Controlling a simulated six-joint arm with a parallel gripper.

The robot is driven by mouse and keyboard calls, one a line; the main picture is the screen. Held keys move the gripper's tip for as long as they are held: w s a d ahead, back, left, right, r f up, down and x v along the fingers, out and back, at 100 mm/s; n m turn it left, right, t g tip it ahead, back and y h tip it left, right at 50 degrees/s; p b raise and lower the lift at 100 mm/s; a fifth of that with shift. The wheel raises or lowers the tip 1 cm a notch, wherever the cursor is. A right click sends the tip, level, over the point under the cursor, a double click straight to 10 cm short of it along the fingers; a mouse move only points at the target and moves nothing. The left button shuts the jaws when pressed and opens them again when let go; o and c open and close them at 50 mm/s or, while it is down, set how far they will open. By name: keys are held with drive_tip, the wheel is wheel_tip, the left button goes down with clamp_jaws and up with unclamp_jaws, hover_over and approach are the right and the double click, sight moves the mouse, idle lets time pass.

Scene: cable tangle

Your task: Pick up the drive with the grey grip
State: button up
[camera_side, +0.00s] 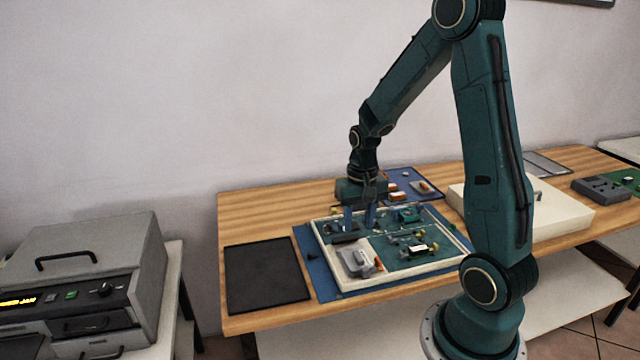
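My gripper (359,227) points down over the left back part of a cream-rimmed tray (345,285). Its two blue-grey fingers are apart, with a visible gap between them. A small dark grey piece (346,238) lies just below the left finger; whether they touch is unclear. A light grey block (354,260) lies in the front left compartment, in front of the gripper. I cannot tell which of these is the drive with the grey grip. The fingers partly hide what lies behind them.
The tray's dark green boards (425,262) carry several small parts. A blue mat (326,285) lies under it, with a black mat (266,275) to the left. A blue tray (430,196) with orange parts stands behind, and a cream box (567,222) at right.

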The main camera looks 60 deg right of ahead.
sight(357, 253)
drive_tip(key=shift+f, duration=1.9)
drive_tip(key=shift+f, duration=2.6)
drive_tip(key=shift+c, duration=0.4)
clamp_jaws()
